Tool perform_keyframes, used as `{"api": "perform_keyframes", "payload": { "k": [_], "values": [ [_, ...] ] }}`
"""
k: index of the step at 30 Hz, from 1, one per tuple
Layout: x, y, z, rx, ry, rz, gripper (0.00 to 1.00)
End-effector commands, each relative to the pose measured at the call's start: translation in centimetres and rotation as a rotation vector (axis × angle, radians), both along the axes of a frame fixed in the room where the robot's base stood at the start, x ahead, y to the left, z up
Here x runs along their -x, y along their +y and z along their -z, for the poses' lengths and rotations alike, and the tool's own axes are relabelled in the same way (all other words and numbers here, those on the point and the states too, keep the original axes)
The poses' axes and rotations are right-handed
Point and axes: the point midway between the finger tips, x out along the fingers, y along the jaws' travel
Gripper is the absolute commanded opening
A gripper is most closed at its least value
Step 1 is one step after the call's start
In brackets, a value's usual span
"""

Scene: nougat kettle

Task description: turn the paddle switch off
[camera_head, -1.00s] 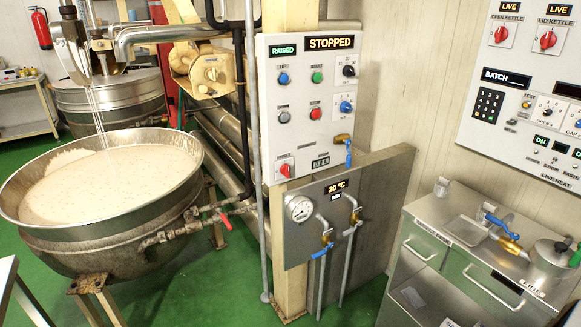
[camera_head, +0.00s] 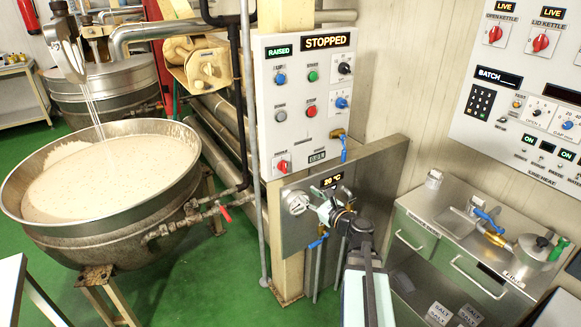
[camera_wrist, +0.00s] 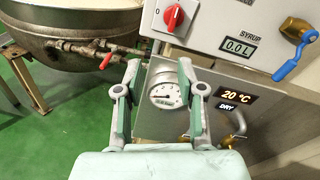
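The control panel (camera_head: 260,60) has a red rotary switch (camera_head: 282,165) at its lower left. It also shows near the top of the wrist view (camera_wrist: 174,17), with a 0 mark left of it and its handle nearly upright. Its label is too small to read, so I cannot tell whether it is the paddle switch. The panel also has a black knob (camera_head: 344,68) and a blue knob (camera_head: 341,103). My gripper (camera_head: 318,203) is below the panel, before the temperature panel. In the wrist view my gripper (camera_wrist: 160,90) is open and empty, with the gauge (camera_wrist: 165,95) visible between its fingers.
A display (camera_head: 327,40) reads STOPPED and another (camera_head: 279,50) reads RAISED. A blue-handled valve (camera_wrist: 294,62) juts out right of the red switch. The kettle (camera_head: 110,180) stands left, with pipes and a red-handled valve (camera_head: 225,213). A steel bench (camera_head: 420,205) stands right.

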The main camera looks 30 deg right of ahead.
Motion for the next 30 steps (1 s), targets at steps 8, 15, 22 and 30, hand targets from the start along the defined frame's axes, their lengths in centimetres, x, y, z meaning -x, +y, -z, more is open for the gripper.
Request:
{"api": "perform_keyframes", "payload": {
  "k": [8, 15, 22, 30],
  "values": [
    [-0.5, -1.3, -1.0, -0.295, -0.013, 0.069, 0.39],
    [-3.0, -1.1, -1.1, -0.301, -0.01, 0.066, 0.39],
    [-7.5, -0.6, -1.2, -0.3, -0.009, 0.065, 0.39],
    [-12.8, 0.0, -1.2, -0.299, -0.009, 0.065, 0.39]
  ]
}}
